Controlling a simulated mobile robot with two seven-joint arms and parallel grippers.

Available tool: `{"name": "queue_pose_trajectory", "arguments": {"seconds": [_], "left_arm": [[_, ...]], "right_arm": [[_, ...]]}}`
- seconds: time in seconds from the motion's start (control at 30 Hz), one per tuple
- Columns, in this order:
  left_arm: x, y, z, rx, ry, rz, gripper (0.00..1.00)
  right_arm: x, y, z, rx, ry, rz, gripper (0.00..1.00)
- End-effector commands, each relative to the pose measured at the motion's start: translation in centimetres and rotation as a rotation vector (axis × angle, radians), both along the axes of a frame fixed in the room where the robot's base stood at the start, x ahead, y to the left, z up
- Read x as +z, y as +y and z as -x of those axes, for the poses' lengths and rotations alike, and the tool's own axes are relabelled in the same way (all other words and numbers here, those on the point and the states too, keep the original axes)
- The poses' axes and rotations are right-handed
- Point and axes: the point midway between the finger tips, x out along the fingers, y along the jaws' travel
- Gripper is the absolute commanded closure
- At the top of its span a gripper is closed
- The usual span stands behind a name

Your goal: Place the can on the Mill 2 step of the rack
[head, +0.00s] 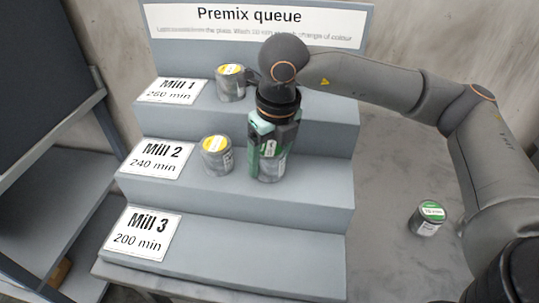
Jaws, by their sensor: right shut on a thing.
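The stepped grey rack (310,185) has three steps labelled Mill 1, Mill 2 and Mill 3. My right gripper (266,163) points down over the Mill 2 step (320,188) and is shut on a grey can (271,169). The fingers and palm hide part of this can. It is upright at the Mill 2 step, right of a yellow-lidded can (217,157) and apart from it. I cannot tell whether the held can's base touches the step. My left gripper is not in view.
Another yellow-lidded can (231,85) stands on the Mill 1 step, left of my right wrist. A green-lidded can (430,218) stands on the grey table at the right. The Mill 3 step (240,262) is empty. A dark shelf unit (55,170) stands at the left.

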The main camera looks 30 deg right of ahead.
Motion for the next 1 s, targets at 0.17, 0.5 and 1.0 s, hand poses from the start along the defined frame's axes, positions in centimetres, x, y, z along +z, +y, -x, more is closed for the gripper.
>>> {"name": "queue_pose_trajectory", "arguments": {"seconds": [0.17,0.5,1.0], "left_arm": [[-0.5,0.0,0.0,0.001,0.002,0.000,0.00],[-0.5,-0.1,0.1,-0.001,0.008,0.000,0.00],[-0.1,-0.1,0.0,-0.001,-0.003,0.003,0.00]], "right_arm": [[-0.3,0.0,0.0,0.000,-0.001,-0.001,0.93],[-0.3,0.0,0.0,0.000,0.000,0.000,0.00],[4.1,0.0,0.5,0.001,-0.006,-0.002,0.00]]}}
